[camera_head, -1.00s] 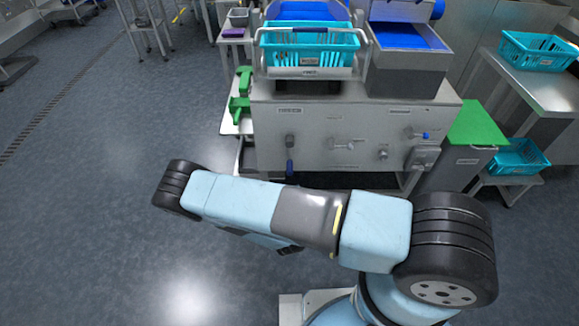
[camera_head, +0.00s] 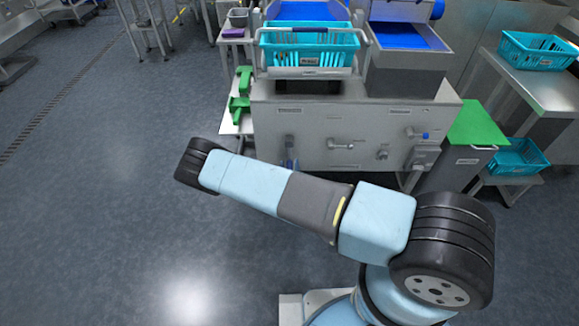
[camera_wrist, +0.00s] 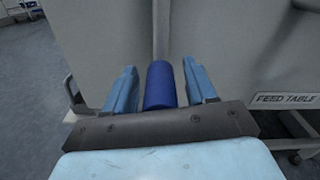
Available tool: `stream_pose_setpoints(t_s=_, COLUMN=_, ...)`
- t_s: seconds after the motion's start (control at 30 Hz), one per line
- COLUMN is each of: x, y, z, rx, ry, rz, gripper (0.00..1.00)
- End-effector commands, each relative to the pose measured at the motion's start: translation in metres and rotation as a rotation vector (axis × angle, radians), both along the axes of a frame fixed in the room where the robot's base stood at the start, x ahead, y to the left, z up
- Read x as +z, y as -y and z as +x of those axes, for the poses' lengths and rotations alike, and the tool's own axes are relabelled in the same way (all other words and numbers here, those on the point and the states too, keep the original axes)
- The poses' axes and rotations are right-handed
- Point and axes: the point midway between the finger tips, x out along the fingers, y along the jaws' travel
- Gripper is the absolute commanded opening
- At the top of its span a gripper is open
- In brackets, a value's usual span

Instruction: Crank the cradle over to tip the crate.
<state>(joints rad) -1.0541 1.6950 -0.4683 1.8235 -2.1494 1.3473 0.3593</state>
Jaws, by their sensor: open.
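A teal crate (camera_head: 308,57) sits level in the grey metal cradle (camera_head: 309,74) on top of the steel machine. The crank's blue grip (camera_wrist: 160,84) hangs down at the left of the machine's front panel. In the wrist view my gripper (camera_wrist: 159,70) is open, with one finger on each side of the grip and narrow gaps beside it. In the head view my arm covers most of my gripper, and the crank's hub (camera_head: 289,139) shows just above it.
A blue-lined hopper (camera_head: 405,68) stands right of the cradle. Other knobs and a blue-tipped handle (camera_head: 425,135) sit on the same panel. A green-topped bin (camera_head: 477,125) stands at the right. The floor at left is clear.

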Motion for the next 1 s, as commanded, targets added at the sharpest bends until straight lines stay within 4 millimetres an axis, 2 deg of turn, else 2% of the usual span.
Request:
stream_pose_setpoints(t_s=0.3, x=0.0, y=0.0003, z=0.0017, rx=0.0, ry=0.0, rz=0.0, gripper=0.55)
stream_pose_setpoints(t_s=0.87, x=0.0, y=0.0002, z=0.0016, rx=0.0, ry=0.0, rz=0.0, gripper=0.01)
stream_pose_setpoints(t_s=1.0, x=0.0, y=0.0001, z=0.0016, rx=0.0, ry=0.0, rz=0.0, gripper=0.0)
